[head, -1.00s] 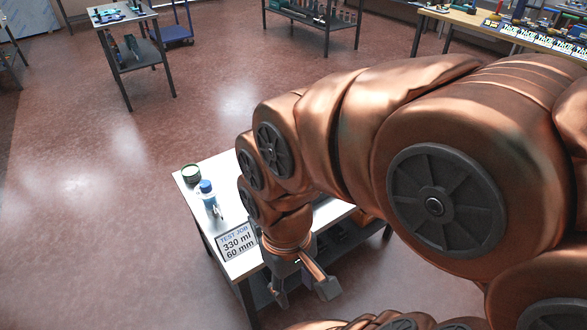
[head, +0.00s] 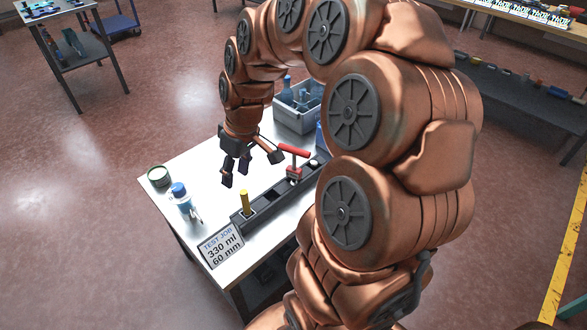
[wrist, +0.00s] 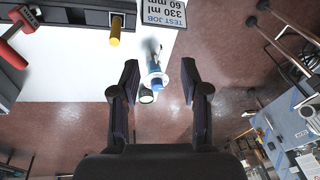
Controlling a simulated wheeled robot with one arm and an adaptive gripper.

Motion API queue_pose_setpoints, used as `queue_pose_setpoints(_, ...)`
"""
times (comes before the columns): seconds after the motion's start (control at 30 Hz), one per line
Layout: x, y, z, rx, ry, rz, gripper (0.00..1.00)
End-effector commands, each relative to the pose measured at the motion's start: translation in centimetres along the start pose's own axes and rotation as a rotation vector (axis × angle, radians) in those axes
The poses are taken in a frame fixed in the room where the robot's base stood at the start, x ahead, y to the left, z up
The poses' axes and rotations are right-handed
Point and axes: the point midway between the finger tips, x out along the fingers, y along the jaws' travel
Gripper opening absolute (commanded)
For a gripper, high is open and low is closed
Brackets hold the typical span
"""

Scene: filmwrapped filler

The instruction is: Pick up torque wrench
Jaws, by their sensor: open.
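I cannot make out a torque wrench for certain in either view. A tool with a red bar handle (head: 294,150) stands on the dark rail (head: 268,208) on the white-topped table (head: 160,199); the red handle (wrist: 14,30) is also at the upper left of the wrist view. My gripper (head: 236,174) is open and empty, pointing down above the table, left of the red handle. Its two spread fingers (wrist: 159,78) frame the wrist view.
A yellow cylinder (head: 244,202) stands on the rail near the "TEST JOB" sign (head: 222,248). A grey bin (head: 297,112) with blue items is behind. Open floor lies left.

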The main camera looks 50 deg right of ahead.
Motion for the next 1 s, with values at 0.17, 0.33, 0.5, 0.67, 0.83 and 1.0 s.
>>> queue_pose_setpoints(0.17, 2.4, 8.5, -1.8, 0.006, 0.092, 0.017, 0.45)
queue_pose_setpoints(0.33, 4.5, 17.1, -1.4, 0.021, 0.164, 0.062, 0.45)
queue_pose_setpoints(0.5, 6.1, 24.3, 0.5, 0.040, 0.208, 0.119, 0.45)
queue_pose_setpoints(0.67, 7.0, 28.0, 2.1, 0.052, 0.225, 0.152, 0.45)
queue_pose_setpoints(0.83, 7.6, 29.1, 2.5, 0.054, 0.229, 0.164, 0.45)
queue_pose_setpoints(1.0, 9.0, 29.3, 2.1, 0.053, 0.228, 0.164, 0.45)
